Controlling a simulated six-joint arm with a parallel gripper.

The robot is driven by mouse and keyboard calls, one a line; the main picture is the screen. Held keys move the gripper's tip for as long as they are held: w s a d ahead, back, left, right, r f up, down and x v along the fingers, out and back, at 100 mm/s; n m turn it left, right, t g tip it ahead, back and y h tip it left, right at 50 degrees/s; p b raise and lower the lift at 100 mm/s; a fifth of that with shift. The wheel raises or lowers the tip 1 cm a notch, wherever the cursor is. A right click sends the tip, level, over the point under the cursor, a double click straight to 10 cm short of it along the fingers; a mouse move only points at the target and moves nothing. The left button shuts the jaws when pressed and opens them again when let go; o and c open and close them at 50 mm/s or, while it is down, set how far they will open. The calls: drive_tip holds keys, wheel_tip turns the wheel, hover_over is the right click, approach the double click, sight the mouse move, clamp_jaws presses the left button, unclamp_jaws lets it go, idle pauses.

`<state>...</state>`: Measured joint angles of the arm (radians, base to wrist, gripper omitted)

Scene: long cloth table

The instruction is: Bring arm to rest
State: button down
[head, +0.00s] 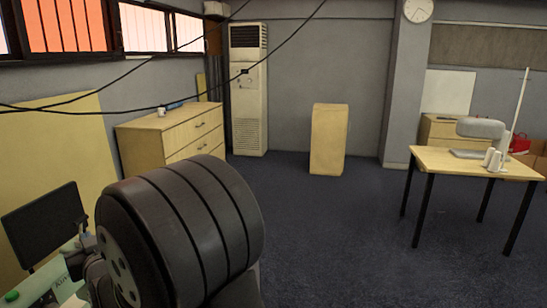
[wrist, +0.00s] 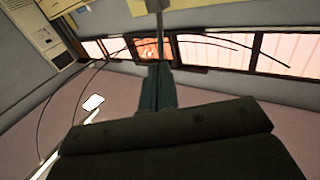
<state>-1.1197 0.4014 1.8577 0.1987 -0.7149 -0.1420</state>
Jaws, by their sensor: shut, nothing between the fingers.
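My gripper (wrist: 158,72) shows in the wrist view as a narrow dark shape above the broad dark gripper body at the bottom. Its fingers are together with nothing between them. It points toward the wall with the windows and touches nothing that I can see. The wrist view is turned upside down, with the ceiling low in the picture. In the head view my arm's thick dark grey link fills the lower left, and my gripper is not seen there.
A wooden drawer cabinet (head: 165,140) stands behind my arm. A dark monitor (head: 45,222) is at the left edge. A light wooden table (head: 450,162) with a white lamp (head: 482,128) stands at the right. The dark floor (head: 335,230) between is clear. Black cables (head: 150,62) hang across the upper left.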

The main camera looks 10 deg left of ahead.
drive_tip(key=s+d+r, duration=0.8)
drive_tip(key=w+a+f, duration=0.4)
drive_tip(key=w+a, duration=0.3)
drive_tip(key=a, duration=0.2)
drive_tip(key=d+f+m+t+y, duration=0.1)
drive_tip(key=d+f+m+t, duration=0.1)
drive_tip(key=f, duration=0.4)
drive_tip(key=s+d+f+m+t+y, duration=0.1)
drive_tip(key=d+f+m+t+y, duration=0.1)
drive_tip(key=f, duration=0.3)
drive_tip(key=shift+s+d+f+m+t, duration=0.35)
drive_tip(key=shift+d+m, duration=0.15)
drive_tip(key=shift+d, duration=0.35)
idle(0.5)
